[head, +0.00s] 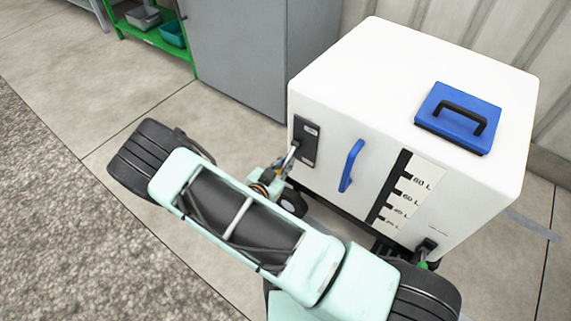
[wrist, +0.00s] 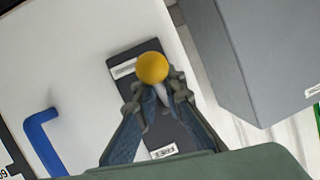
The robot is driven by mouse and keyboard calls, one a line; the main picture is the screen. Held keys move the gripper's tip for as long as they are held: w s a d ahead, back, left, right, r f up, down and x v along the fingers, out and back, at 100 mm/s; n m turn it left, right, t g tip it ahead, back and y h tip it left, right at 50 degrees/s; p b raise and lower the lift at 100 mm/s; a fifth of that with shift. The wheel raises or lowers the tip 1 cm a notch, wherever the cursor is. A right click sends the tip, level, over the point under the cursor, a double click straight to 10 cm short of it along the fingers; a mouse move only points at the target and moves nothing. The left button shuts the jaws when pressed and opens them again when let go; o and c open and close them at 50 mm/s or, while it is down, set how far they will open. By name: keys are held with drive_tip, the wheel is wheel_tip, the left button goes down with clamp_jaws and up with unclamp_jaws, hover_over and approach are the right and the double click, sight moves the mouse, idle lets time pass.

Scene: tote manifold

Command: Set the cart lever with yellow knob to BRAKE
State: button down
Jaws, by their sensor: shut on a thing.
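A white cart (head: 400,75) stands at the right of the head view. On its front is a dark lever plate (head: 305,142) with a pale lever (head: 291,155). In the wrist view the yellow knob (wrist: 152,67) sits over one end of the plate (wrist: 138,58), near one of its two small labels, whose words I cannot read. My gripper (wrist: 157,93) is shut on the lever just behind the knob, one finger on each side. In the head view my gripper (head: 272,178) is at the lever, and my arm partly hides it.
A blue handle (head: 350,166) and a level scale (head: 408,190) are beside the lever plate. Another lever with a green knob (head: 423,264) is low on the cart. A blue lid (head: 457,118) is on top. A grey cabinet (head: 250,50) stands behind, near a green shelf (head: 160,35).

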idle(0.4)
drive_tip(key=c, duration=2)
unclamp_jaws()
drive_tip(key=shift+f, duration=0.1)
drive_tip(key=v, duration=1.2)
